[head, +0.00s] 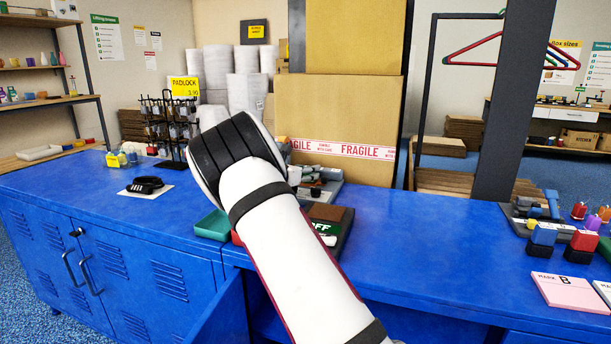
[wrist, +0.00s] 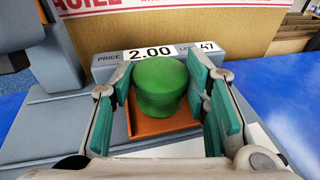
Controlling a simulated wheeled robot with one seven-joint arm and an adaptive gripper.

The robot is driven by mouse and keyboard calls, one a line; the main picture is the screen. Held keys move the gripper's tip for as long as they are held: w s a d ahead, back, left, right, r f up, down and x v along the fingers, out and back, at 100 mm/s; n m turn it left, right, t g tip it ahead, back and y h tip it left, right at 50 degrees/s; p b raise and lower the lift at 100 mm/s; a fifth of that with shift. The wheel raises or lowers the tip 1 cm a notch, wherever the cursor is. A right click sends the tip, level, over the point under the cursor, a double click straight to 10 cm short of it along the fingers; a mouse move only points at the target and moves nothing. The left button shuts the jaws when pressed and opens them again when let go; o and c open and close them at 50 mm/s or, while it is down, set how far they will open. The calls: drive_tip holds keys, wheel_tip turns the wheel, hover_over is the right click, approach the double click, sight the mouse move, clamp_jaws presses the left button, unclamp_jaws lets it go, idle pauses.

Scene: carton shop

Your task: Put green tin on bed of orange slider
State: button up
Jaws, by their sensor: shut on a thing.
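The green tin (wrist: 160,85) is upright between the teal pads of my gripper (wrist: 172,95) in the wrist view. My gripper is shut on it. The orange slider (wrist: 150,128) shows below and around the tin as a flat orange bed in a grey housing. The tin is over this bed; I cannot tell whether its base touches it. In the head view my white arm hides the gripper, the tin and the orange slider.
A grey block with price labels (wrist: 152,52) stands right behind the tin. A large FRAGILE carton (head: 340,115) rises behind the blue counter (head: 420,245). A padlock rack (head: 170,125) and green tray (head: 213,224) are left; stamps (head: 541,240) are right. The counter's middle right is clear.

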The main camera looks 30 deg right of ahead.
drive_tip(key=o, duration=1)
drive_tip(key=shift+r, duration=0.1)
drive_tip(key=shift+s+a+r, duration=0.1)
drive_tip(key=shift+s+a, duration=0.05)
drive_tip(key=shift+a, duration=0.2)
drive_tip(key=p+v, duration=0.3)
drive_tip(key=v, duration=0.8)
drive_tip(key=shift+s+a, duration=0.1)
